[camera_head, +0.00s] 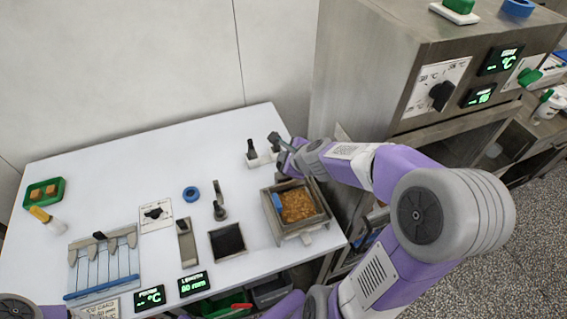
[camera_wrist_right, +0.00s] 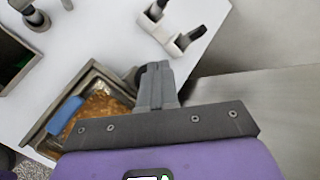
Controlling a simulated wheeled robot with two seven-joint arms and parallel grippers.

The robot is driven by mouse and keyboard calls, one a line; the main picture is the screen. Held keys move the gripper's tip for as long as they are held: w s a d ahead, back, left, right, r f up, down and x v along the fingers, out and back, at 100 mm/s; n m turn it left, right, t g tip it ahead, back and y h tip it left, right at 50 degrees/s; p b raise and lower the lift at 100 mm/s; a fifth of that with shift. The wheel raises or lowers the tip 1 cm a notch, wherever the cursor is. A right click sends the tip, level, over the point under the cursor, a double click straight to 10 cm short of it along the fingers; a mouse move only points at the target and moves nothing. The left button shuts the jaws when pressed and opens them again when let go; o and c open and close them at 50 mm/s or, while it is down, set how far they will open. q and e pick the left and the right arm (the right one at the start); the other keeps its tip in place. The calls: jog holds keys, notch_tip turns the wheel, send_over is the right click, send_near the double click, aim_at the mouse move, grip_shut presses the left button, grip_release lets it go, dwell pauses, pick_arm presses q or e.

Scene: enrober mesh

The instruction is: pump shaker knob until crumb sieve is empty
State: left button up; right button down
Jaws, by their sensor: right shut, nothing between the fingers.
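The crumb sieve (camera_head: 325,216) is a square metal box at the right end of the white table, with brown crumbs (camera_head: 298,205) covering its floor. A blue piece stands at its left wall. It also shows in the right wrist view (camera_wrist_right: 40,128), with crumbs in it. My right gripper (camera_head: 279,141) is shut and empty beyond the sieve's far side; its fingers also show in the right wrist view (camera_wrist_right: 155,82). A dark round knob (camera_wrist_right: 139,76), possibly the shaker knob, shows partly behind the fingers; contact cannot be told. My left gripper is out of view.
A white base with dark upright handles (camera_head: 251,149) stands just left of my right gripper. A dark square well (camera_head: 227,241) lies left of the sieve. A tall steel machine (camera_head: 355,75) rises at the right.

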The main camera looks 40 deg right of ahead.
jog(key=shift+f+b, duration=1.25)
jog(key=shift+f, duration=0.1)
dwell(0.9)
jog(key=shift+r, duration=0.1)
jog(key=shift+r+p, duration=1.7)
jog(key=shift+p, duration=0.1)
notch_tip(320, 180, up, 5)
jog(key=p, duration=0.5)
